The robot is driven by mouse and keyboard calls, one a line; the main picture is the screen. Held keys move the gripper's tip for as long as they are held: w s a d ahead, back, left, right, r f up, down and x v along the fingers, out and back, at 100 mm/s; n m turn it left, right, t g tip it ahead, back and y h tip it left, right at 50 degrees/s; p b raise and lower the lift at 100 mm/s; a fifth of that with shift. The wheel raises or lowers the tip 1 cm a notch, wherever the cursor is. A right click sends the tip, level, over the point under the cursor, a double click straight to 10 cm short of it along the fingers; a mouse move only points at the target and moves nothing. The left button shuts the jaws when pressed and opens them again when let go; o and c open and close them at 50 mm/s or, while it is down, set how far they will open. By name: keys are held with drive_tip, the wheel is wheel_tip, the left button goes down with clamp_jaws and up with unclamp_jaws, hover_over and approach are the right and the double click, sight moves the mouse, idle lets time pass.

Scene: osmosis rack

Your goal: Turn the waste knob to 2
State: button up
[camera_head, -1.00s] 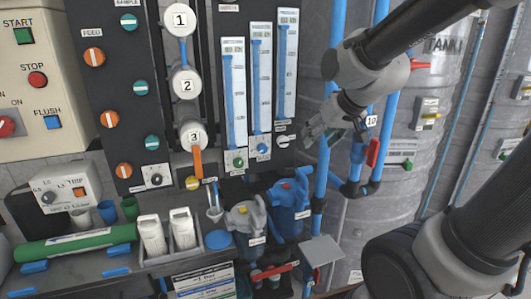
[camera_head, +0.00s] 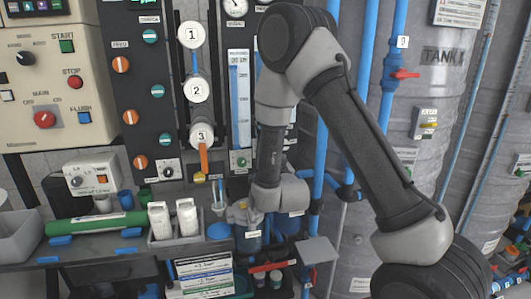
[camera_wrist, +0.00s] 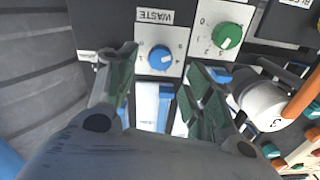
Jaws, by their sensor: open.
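The waste knob (camera_wrist: 160,58) is a round blue knob with a pale pointer mark. It sits on a white plate under a "WASTE" label, which looks upside down in the wrist view, with small scale figures around it. My gripper (camera_wrist: 167,62) is open, with one finger on each side of the knob plate in the picture. Nothing is between the fingers, and whether they touch the panel cannot be told. In the head view my arm covers the waste knob and my gripper.
A green knob (camera_wrist: 228,36) on its own plate is right beside the waste knob; it also shows in the head view (camera_head: 241,160). A white round valve with an orange handle (camera_wrist: 304,95) is at the right. A grey tank (camera_head: 455,130) stands at right.

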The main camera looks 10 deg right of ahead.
drive_tip(key=w, duration=0.6)
drive_tip(key=shift+w, duration=0.2)
drive_tip(key=c, duration=1)
